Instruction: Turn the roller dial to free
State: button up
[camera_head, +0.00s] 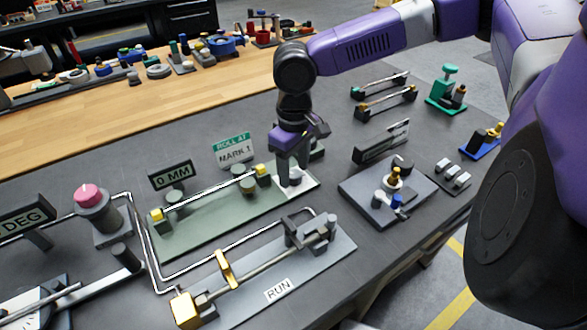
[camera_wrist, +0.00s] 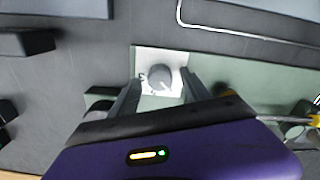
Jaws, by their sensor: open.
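The dial (camera_head: 296,177) is a small grey knob on a white square plate (camera_head: 308,187) at the right end of a green base. In the wrist view, the dial (camera_wrist: 160,78) appears round, with small dark marks beside it that are too small to read. My gripper (camera_head: 289,166) points down over the white plate. In the wrist view, my gripper (camera_wrist: 161,88) is open, with one finger to each side of the dial. A gap shows between the fingers and the dial; I cannot tell their height over the plate. The fingers partly hide the dial in the head view.
A "ROLL AT MARK 1" sign (camera_head: 234,150) and a "0 MM" sign (camera_head: 171,175) stand behind the green base (camera_head: 190,228). A rod with yellow ends runs along it. A "RUN" fixture (camera_head: 330,265) lies in front, and a grey plate with knobs (camera_head: 372,210) lies right.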

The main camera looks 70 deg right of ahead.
jog(key=shift+f, duration=0.1)
grip_shut()
jog(key=shift+n+p, duration=0.3)
jog(key=shift+p, duration=0.15)
jog(key=shift+r+p, duration=0.2)
jog(key=shift+p, duration=0.15)
jog(key=n+p, duration=0.2)
jog(key=shift+a+n, duration=0.1)
jog(key=shift+n, duration=0.2)
jog(key=shift+f+n+p, duration=0.15)
jog(key=shift+n+p, duration=1.45)
jog(key=shift+n, duration=0.6)
